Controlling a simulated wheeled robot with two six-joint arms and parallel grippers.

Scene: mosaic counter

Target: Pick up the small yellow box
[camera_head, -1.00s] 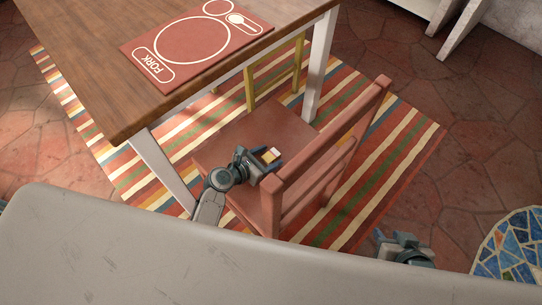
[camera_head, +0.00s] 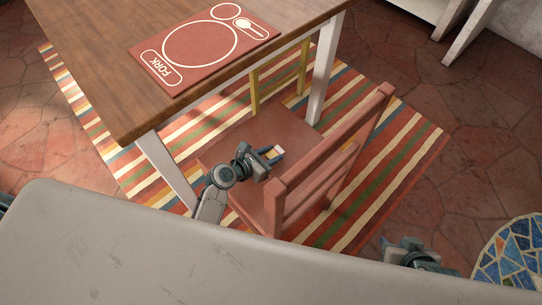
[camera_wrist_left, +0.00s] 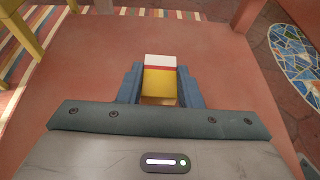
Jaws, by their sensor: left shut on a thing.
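The small yellow box (camera_wrist_left: 160,84) has a white and red end and sits between the two blue fingers of my left gripper (camera_wrist_left: 160,88) in the left wrist view. The fingers are shut on its sides. In the head view my left gripper (camera_head: 269,157) is over the seat of the red-brown chair (camera_head: 285,127), and the box (camera_head: 273,153) shows small at its tip. I cannot tell whether the box touches the seat. My right gripper (camera_head: 400,250) is at the lower right, partly hidden by my own body; its fingers are not clear.
A wooden table (camera_head: 120,60) with a red fork placemat (camera_head: 165,75) stands at the upper left. The chair's backrest (camera_head: 330,150) rises right beside my left gripper. A striped rug (camera_head: 400,150) lies below. A blue mosaic round surface (camera_head: 512,255) is at the lower right.

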